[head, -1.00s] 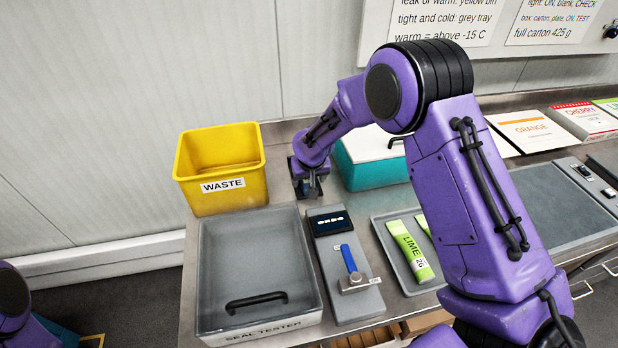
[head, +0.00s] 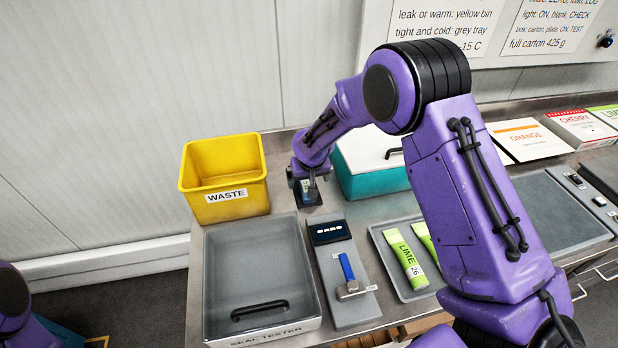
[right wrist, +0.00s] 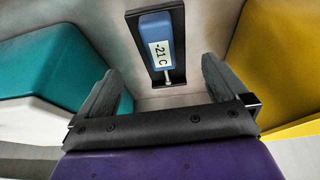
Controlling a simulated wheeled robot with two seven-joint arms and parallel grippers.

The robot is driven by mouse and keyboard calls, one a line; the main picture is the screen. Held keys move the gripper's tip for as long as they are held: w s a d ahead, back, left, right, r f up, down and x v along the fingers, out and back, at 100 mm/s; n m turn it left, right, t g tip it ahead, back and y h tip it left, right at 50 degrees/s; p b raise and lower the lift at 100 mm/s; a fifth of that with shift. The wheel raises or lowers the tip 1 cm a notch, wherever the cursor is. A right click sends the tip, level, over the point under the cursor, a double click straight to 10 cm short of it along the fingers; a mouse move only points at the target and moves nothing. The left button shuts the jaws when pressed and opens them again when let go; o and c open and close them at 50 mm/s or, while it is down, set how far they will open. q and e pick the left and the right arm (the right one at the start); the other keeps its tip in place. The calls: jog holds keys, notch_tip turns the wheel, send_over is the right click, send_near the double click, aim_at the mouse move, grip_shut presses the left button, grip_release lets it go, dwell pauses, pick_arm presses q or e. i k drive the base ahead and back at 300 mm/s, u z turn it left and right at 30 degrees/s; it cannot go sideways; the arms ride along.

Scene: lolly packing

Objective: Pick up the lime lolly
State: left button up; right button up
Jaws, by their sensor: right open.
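A lime lolly (head: 408,258) in a green wrapper marked LIME 26 lies in a grey tray (head: 379,241) in the head view. A second green wrapper (head: 424,236) lies beside it, partly hidden by my right arm. My right gripper (right wrist: 158,88) is open and empty, with both fingers showing in the right wrist view. In the head view it is at the back, left of the lolly tray, near a blue thermometer (right wrist: 155,30) reading -21 C on a dark holder. My left gripper is out of view; only part of my left arm shows.
A yellow WASTE bin (head: 190,200) stands back left. A teal box (head: 362,182) with a white lid is right of the gripper. A grey SEAL TESTER (head: 262,332) and a blue-handled device (head: 346,266) are in front. Flavour cartons (head: 580,127) stand at the right.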

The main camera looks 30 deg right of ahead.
aim_at(415, 273)
jog(key=k, duration=1.5)
